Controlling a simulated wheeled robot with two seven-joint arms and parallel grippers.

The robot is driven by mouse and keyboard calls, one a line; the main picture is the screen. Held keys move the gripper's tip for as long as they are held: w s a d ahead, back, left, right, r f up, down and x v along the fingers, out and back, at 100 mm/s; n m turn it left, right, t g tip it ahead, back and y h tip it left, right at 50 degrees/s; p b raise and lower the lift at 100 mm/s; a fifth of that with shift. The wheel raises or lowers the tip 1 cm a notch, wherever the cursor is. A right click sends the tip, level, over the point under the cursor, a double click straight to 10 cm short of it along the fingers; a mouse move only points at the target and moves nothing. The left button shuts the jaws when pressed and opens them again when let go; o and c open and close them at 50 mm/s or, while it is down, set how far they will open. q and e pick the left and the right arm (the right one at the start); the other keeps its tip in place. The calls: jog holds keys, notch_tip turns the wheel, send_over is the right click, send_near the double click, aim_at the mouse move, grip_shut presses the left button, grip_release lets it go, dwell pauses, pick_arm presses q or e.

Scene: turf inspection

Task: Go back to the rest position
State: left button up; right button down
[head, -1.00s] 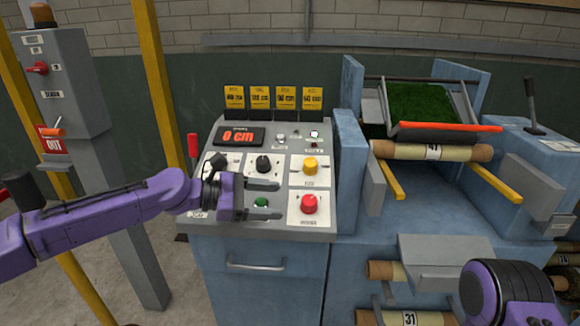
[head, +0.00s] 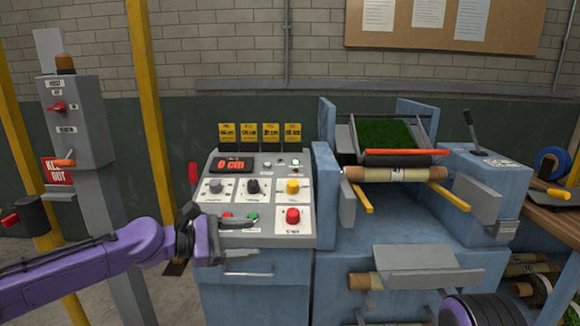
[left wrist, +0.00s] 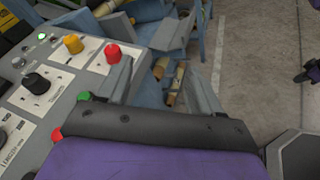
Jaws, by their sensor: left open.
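My left gripper (head: 246,240) is open and empty at the front edge of the control panel (head: 208,165). In the left wrist view its two fingers (left wrist: 160,90) stand apart with nothing between them. The panel carries a red knob (head: 293,215), a yellow knob (head: 292,186), a black knob (head: 252,186) and a display reading 0 cm (head: 232,165). The red knob also shows in the left wrist view (left wrist: 113,53), near one finger. Part of my right arm shows at the bottom right of the head view; its gripper is out of view.
A blue machine (head: 420,200) with a turf strip (head: 384,133) and a roll (head: 390,174) stands to the right. A grey switch post (head: 78,120) and yellow poles (head: 150,110) stand at the left. Bare floor shows in the left wrist view (left wrist: 250,50).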

pick_arm(q)
jog(key=s+d+f+m+t+y, duration=0.1)
jog(key=d+f+y, duration=0.15)
jog(key=f, duration=0.65)
jog(key=s+d+f+t+y, duration=0.1)
jog(key=f+t+y, duration=0.15)
jog(key=f, duration=0.75)
jog(key=s+a+f+m+g+y, duration=0.2)
jog(key=s+f+y, duration=0.2)
jog(key=s+f, duration=0.65)
jog(key=s+a+f+m+g+y, duration=0.2)
jog(key=s+a+f+y, duration=0.3)
jog(key=s+f, duration=0.4)
jog(key=s+a+f+m+g+y, duration=0.1)
jog(key=s+a+f+m+y, duration=0.1)
jog(key=s+a, duration=0.6)
jog(key=s+a+f+m+g+y, duration=0.1)
jog(key=s+a+f+m, duration=0.1)
jog(key=s+a, duration=0.6)
jog(key=shift+a+f+m+y, duration=0.25)
jog(key=shift+f+m+y, duration=0.15)
jog(key=shift+m, duration=0.2)
